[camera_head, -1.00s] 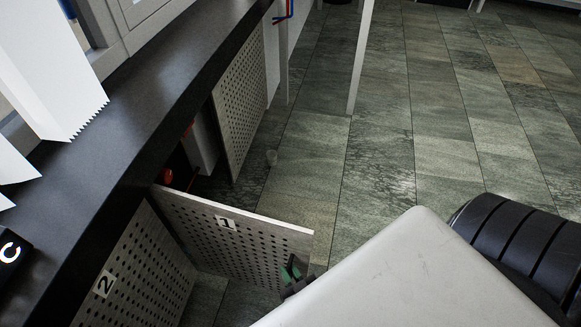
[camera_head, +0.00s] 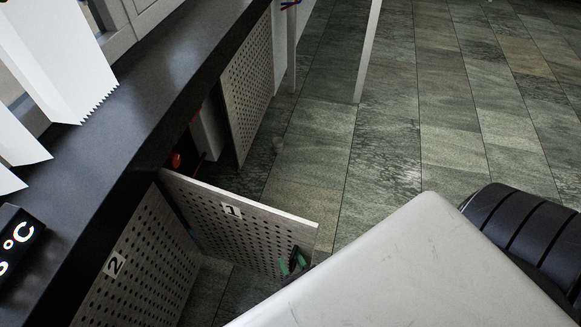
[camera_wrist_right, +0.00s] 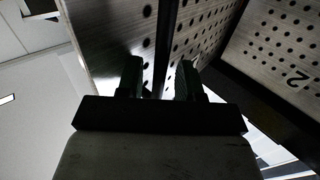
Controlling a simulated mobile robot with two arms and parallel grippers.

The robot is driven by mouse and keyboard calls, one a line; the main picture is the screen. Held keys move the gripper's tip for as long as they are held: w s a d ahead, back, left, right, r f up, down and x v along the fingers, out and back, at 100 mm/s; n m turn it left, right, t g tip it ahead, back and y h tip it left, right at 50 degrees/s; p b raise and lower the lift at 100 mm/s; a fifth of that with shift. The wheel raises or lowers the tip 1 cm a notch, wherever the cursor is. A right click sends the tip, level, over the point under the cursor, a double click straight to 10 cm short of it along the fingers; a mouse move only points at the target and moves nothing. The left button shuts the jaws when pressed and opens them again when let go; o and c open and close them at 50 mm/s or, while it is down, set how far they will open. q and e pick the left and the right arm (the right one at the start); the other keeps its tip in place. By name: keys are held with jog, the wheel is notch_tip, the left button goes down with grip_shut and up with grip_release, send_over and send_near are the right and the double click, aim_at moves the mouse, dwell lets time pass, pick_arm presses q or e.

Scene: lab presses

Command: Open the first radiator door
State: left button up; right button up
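The perforated metal door marked 1 (camera_head: 231,232) stands swung out from under the dark counter. Its free edge points to the right, and a dark opening with a red knob shows behind it. My right gripper (camera_head: 295,263) is at the lower part of this door near its free edge, largely hidden by my pale arm. In the right wrist view, its two fingers (camera_wrist_right: 159,79) stand apart beside a perforated panel, with a dark vertical strip between them. Whether they touch the door is not clear. My left gripper is not in view.
The door marked 2 (camera_head: 150,262) adjoins door 1 at the near left. Another perforated panel (camera_head: 247,90) stands farther back under the dark counter (camera_head: 150,95). A white table leg (camera_head: 368,50) stands beyond. The tiled floor (camera_head: 450,120) to the right is mostly clear.

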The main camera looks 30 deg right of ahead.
jog(key=shift+s, duration=0.1)
jog(key=shift+s, duration=0.35)
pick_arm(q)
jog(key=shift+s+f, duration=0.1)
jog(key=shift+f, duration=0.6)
pick_arm(e)
jog(key=s+a, duration=0.1)
jog(key=s, duration=0.9)
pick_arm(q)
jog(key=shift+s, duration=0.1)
pick_arm(e)
jog(key=shift+w, duration=0.1)
